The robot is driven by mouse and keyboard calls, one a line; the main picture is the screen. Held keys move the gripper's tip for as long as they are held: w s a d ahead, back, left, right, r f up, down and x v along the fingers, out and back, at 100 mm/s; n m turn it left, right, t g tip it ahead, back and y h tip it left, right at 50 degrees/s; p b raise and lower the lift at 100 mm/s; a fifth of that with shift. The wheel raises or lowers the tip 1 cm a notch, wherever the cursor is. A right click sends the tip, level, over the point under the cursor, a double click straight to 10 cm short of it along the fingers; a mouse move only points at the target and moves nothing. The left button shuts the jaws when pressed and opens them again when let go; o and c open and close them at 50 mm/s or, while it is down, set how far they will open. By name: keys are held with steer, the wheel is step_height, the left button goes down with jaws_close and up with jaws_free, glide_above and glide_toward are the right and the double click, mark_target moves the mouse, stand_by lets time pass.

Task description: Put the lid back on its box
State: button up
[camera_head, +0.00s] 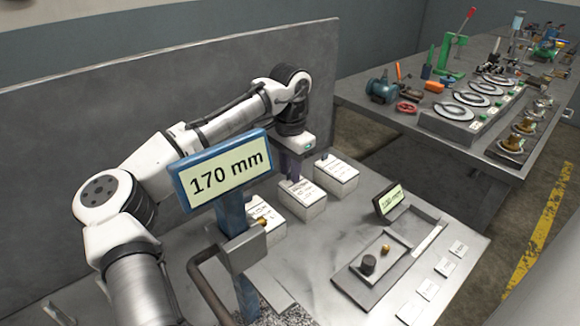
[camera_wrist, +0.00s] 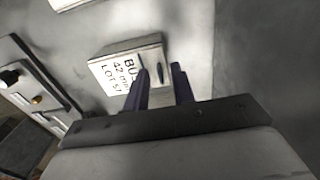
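Three white labelled boxes stand in a row on the grey table: a near one (camera_head: 262,214), a middle one (camera_head: 306,207) and a far one (camera_head: 340,177). My gripper (camera_head: 292,177) points down at the rear part of the middle box. In the wrist view my gripper (camera_wrist: 161,70) has its two dark fingers apart, over the edge of a white box (camera_wrist: 118,68) marked "42 mm" and "LOT 57". A small dark mark lies between the fingertips. I cannot tell whether they touch the box. I cannot make out a separate lid.
A blue-framed "170 mm" display (camera_head: 225,171) stands in front. A tray (camera_head: 372,263) with a dark knob and a brass piece, a small display (camera_head: 390,199) and several white cards (camera_head: 443,267) lie to the right. A grey panel (camera_head: 150,110) rises behind.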

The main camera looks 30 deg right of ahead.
steer(key=shift+r, duration=0.15)
steer(key=shift+r, duration=0.2)
step_height(320, 180, up, 12)
steer(key=p, duration=1.1)
steer(key=shift+r+p, duration=0.25)
steer(key=shift+p, duration=0.05)
